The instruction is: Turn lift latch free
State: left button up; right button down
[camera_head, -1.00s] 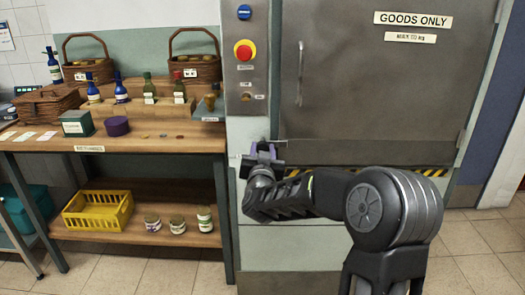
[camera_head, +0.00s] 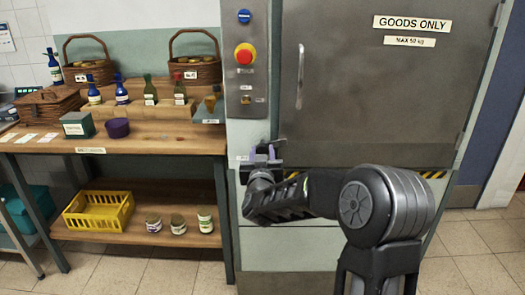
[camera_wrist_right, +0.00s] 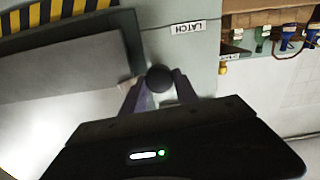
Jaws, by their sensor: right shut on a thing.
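My right gripper (camera_wrist_right: 157,84) is shut on this knob, with one finger on each side. In the head view my right gripper (camera_head: 264,153) is at the lower left corner of the grey lift door (camera_head: 385,95), and the latch is mostly hidden behind it. The lift door is closed. My left gripper is not in view.
A control panel with a red button (camera_head: 244,54) is above the gripper. A wooden bench (camera_head: 165,142) with bottles and baskets stands at the left, with a yellow crate (camera_head: 98,211) and several jars on its lower shelf. Floor (camera_head: 480,250) is clear at the right.

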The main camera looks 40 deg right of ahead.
jog(key=n+p, duration=0.2)
jog(key=n, duration=0.1)
jog(key=shift+r+n, duration=0.1)
jog(key=shift+n, duration=0.2)
jog(key=n+p, duration=0.2)
jog(key=n, duration=0.1)
jog(key=shift+a+n, duration=0.1)
jog(key=shift+n, duration=0.2)
jog(key=n+p, duration=0.3)
jog(key=n, duration=0.1)
jog(key=shift+w+n, duration=0.1)
jog(key=shift+n, duration=0.2)
jog(key=shift+f+n+p, duration=0.25)
jog(key=shift+n+p, duration=0.7)
jog(key=shift+n, duration=0.75)
jog(key=c, duration=0.9)
grip_release()
